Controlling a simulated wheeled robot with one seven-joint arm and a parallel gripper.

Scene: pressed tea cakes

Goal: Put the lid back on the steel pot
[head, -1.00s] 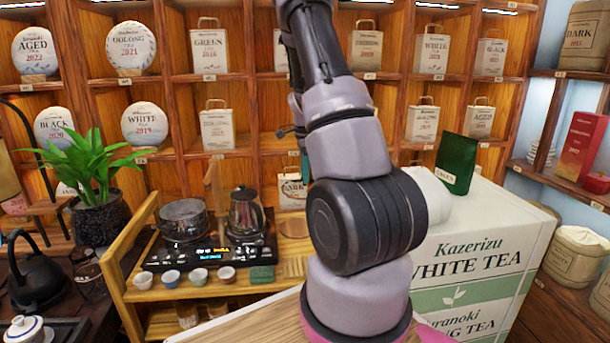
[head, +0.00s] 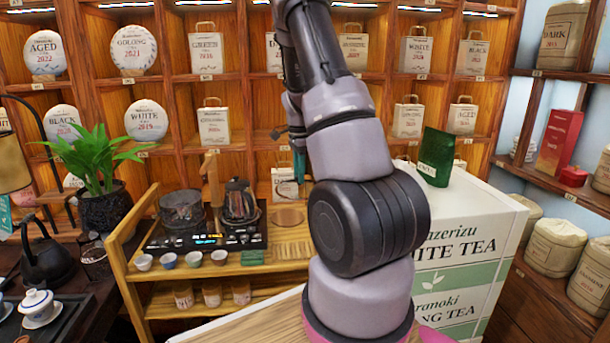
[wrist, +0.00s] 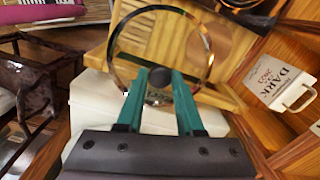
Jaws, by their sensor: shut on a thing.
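The steel pot (head: 182,214) stands on the left of the black cooktop on the wooden trolley in the head view. The lid (wrist: 113,52) is a clear glass disc with a shiny metal rim and a dark knob. In the wrist view my gripper (wrist: 160,80) has its teal fingers closed on the knob, and the lid is held beyond the fingertips, above wooden slats. In the head view a bit of teal finger (head: 299,163) shows beside my arm, right of the pot and apart from it. The lid is hidden there.
A kettle (head: 240,203) stands right of the pot on the cooktop (head: 205,241). Several small cups (head: 193,259) line the front. A potted plant (head: 103,200) is left of the trolley. A tall white tea box (head: 470,245) with a green packet (head: 436,157) stands right.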

